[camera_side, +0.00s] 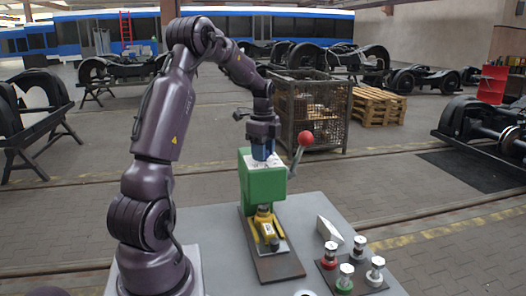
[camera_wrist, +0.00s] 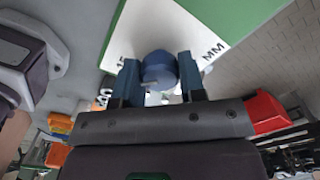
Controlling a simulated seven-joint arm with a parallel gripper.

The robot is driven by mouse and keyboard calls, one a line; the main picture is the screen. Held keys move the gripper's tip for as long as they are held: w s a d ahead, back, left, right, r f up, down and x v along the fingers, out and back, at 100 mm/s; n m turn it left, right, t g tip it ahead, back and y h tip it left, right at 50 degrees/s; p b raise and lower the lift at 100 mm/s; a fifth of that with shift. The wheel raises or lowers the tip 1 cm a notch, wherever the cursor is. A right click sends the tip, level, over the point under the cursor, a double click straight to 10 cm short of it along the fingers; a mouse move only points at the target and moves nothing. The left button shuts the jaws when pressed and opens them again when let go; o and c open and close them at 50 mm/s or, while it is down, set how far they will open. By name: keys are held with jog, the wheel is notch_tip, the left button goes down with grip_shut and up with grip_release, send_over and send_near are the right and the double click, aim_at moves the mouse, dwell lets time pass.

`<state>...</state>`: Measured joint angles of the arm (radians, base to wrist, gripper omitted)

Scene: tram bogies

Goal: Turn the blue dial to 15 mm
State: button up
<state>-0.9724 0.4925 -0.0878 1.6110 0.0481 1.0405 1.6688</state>
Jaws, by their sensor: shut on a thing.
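The blue dial (camera_wrist: 158,70) sits between the two dark blue fingers of my gripper (camera_wrist: 160,82) in the wrist view, and the gripper is shut on it. The dial is on a white scale plate (camera_wrist: 185,22) with "MM" on the right and a partly covered number, seemingly 15, on the left. A small pale mark shows on the dial's left side, towards that number; the exact reading is unclear. In the side view my gripper (camera_side: 263,152) points down onto the top of a green press (camera_side: 262,184), and its fingers hide the dial.
A lever with a red ball (camera_side: 305,138) rises right of the press. A yellow part (camera_side: 266,229) sits on the press's base. A pale wedge (camera_side: 327,230) and a dark plate with several red- or green-marked knobs (camera_side: 348,281) occupy the table's right side. A wire crate (camera_side: 315,105) stands behind.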

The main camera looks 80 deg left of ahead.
dwell(0.3)
jog(key=o, duration=0.9)
notch_tip(320, 180, up, 13)
jog(key=shift+r, duration=0.1)
